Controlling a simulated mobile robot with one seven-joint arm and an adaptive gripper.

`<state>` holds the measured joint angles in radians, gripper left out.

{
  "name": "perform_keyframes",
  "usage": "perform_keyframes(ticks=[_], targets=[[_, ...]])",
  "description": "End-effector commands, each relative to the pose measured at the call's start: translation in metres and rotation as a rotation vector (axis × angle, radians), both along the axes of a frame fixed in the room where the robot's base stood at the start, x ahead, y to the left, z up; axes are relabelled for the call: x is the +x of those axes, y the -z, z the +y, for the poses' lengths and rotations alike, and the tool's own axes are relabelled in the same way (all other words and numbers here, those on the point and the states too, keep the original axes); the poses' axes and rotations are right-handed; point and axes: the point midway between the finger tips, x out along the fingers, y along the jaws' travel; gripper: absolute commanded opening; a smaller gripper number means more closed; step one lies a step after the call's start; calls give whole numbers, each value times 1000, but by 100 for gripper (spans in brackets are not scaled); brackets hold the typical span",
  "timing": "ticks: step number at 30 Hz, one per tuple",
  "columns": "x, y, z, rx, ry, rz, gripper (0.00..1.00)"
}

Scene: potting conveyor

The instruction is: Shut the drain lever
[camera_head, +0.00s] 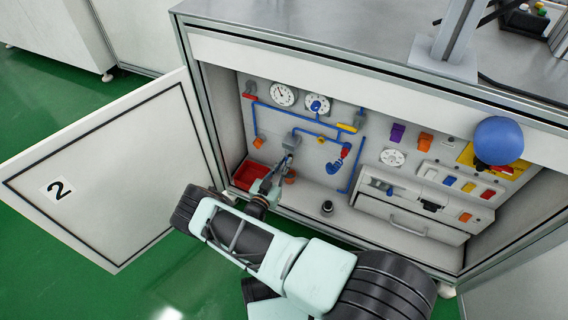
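Several coloured valve handles sit on blue pipes inside the open cabinet, and no label readable here tells which is the drain lever. An orange handle (258,142) hangs at the lower end of the left pipe, above a red tray (242,177). Other handles are a red one (249,96) at upper left, a yellow one (347,127) and a red one (346,150) at right. My gripper (286,156) reaches into the cabinet, near the lower pipes and right of the orange handle. Its fingers are small and dark here, and any contact is unclear.
The cabinet door (110,170), marked 2, stands open at left. Gauges (283,95) and switches line the back panel. A small dark cylinder (327,207) stands on the cabinet floor, left of a drawer unit (410,222).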

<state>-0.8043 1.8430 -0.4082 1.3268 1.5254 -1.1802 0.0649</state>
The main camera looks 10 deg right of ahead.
Motion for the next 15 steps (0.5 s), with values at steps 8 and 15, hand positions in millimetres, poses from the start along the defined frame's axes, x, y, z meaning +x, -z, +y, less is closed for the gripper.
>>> perform_keyframes(ticks=[8, 15], targets=[[0, 0, 0, 5, 0, -4, 0], [-2, 0, -3, 62, 2, -45, 0]])
